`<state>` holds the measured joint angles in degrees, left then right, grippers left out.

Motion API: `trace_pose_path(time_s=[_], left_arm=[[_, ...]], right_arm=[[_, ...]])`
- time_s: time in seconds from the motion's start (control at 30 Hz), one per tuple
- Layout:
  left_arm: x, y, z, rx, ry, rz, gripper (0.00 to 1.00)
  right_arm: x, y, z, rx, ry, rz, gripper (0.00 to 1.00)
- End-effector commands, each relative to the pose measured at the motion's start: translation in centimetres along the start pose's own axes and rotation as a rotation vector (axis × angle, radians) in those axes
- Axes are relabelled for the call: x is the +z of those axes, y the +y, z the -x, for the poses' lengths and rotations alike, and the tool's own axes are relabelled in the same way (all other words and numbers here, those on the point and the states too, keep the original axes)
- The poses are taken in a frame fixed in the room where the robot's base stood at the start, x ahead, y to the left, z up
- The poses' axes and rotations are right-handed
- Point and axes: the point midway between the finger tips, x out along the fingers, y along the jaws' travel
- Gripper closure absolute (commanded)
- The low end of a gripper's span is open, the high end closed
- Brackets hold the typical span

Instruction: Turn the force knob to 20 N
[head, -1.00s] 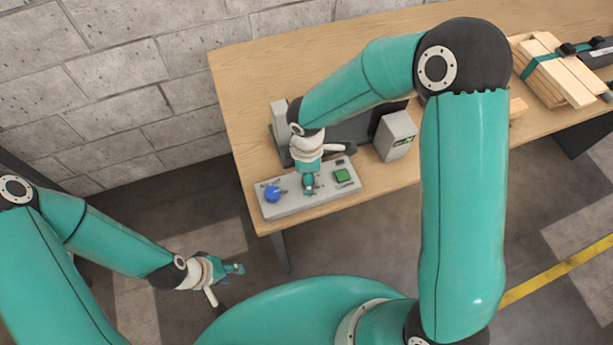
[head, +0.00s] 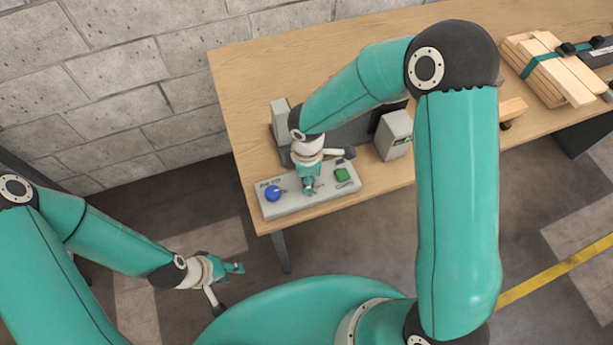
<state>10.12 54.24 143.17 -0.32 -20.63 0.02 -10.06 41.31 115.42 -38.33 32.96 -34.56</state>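A grey control panel (head: 290,208) lies at the near left corner of the wooden table. A blue knob (head: 272,194) is on its left part, with small lettering above it that I cannot read. The knob's setting is too small to read. My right gripper (head: 309,187) points down at the middle of the panel, to the right of the blue knob and apart from it, and hides what is under it. Its fingers are too small to judge. My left gripper (head: 236,268) hangs off the table, left of and below the panel; I cannot tell its finger gap.
A green button (head: 342,175) is on the panel's right part. A grey box (head: 394,135) and a dark device stand behind it. Strapped wooden boards (head: 545,70) lie at the table's far right. A block wall (head: 110,90) is behind. The table's back left is clear.

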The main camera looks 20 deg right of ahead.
Motion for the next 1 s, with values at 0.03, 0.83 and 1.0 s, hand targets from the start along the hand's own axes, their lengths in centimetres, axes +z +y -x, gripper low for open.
trace_pose_path(time_s=[0.03,0.83,1.0], left_arm=[[0.0,0.0,-0.1,0.0,0.0,0.0,0.6],[0.0,-2.5,-6.8,0.0,0.0,0.0,0.6],[-0.1,-3.0,-8.4,0.0,0.0,0.0,0.6]], right_arm=[[0.0,0.1,0.0,0.002,0.0,-0.004,1.0],[-0.1,0.3,-0.4,0.006,0.005,-0.507,1.0],[-0.1,0.4,-0.3,0.006,0.006,-0.665,1.0]])
